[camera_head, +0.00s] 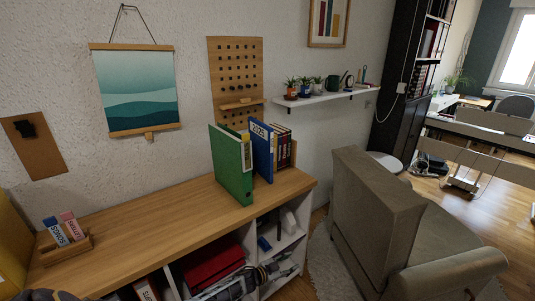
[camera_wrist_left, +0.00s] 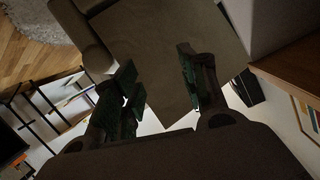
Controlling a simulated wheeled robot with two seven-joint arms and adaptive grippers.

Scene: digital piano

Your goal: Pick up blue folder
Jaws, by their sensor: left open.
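The blue folder (camera_head: 262,152) stands upright on the wooden cabinet top, just right of a green folder (camera_head: 232,168) that partly covers it. Its spine bears a white label reading 2025. My left gripper (camera_head: 284,269) is low in front of the cabinet's open shelves, below and apart from the folders. In the left wrist view the two fingers of the left gripper (camera_wrist_left: 158,72) are spread with nothing between them. The blue folder cannot be made out there. My right gripper is not in view.
The cabinet top (camera_head: 150,218) is clear between the folders and a wooden tray (camera_head: 68,246) at left. An armchair (camera_head: 375,205) stands to the right. A wall shelf (camera_head: 320,97) carries small plants.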

